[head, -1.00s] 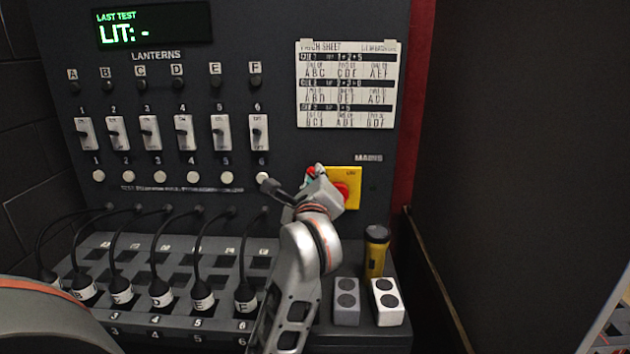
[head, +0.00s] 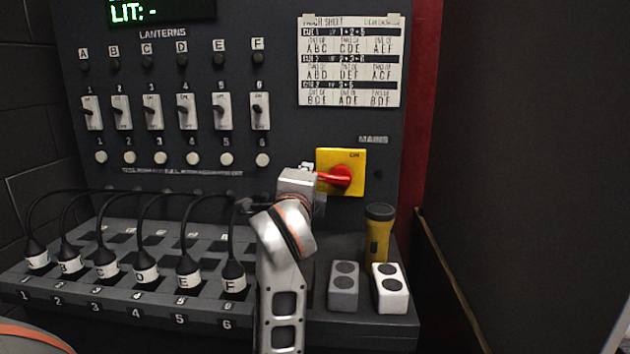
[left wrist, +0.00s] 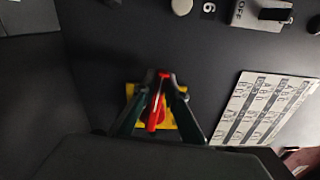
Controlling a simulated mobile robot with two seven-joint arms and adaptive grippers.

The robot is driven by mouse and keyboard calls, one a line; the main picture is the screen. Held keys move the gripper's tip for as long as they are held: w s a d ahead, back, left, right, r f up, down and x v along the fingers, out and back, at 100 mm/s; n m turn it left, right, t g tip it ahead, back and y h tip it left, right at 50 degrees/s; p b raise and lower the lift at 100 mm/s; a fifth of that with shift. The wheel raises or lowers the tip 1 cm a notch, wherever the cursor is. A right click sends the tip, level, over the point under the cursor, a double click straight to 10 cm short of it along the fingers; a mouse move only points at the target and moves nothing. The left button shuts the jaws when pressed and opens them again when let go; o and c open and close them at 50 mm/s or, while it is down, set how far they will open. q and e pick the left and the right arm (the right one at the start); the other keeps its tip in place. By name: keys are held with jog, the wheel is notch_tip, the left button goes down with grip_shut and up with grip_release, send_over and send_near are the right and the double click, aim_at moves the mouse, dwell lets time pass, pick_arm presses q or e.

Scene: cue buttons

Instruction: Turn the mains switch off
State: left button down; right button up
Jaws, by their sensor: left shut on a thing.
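The mains switch (head: 341,176) is a red rotary handle on a yellow plate (head: 354,187) at the lower right of the panel, under the word MAINS. "ON" is printed at the top of the plate. The red handle points left, roughly level. My left gripper (head: 313,174) is at the handle's left end and hides its tip. In the left wrist view, the red handle (left wrist: 157,106) lies between the two dark fingers of my left gripper (left wrist: 159,78), which close on it. The yellow plate shows behind them. My right gripper is not in view.
Lantern switches (head: 154,112) and white round buttons (head: 161,158) line the panel at left. A patch sheet (head: 350,62) hangs above the mains switch.

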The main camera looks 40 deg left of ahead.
pick_arm(q)
jog(key=shift+f+n+b, duration=0.6)
jog(key=shift+f+n, duration=0.1)
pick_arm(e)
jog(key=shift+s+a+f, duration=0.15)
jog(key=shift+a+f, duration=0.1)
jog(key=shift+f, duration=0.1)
pick_arm(q)
jog(key=shift+r, duration=0.1)
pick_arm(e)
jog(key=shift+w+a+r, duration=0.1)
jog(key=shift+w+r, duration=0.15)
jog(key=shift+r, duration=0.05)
pick_arm(q)
jog(key=c, duration=2)
grip_release()
jog(key=shift+c, duration=0.2)
jog(key=shift+r, duration=0.2)
notch_tip(320, 180, up, 10)
jog(key=shift+f, duration=0.15)
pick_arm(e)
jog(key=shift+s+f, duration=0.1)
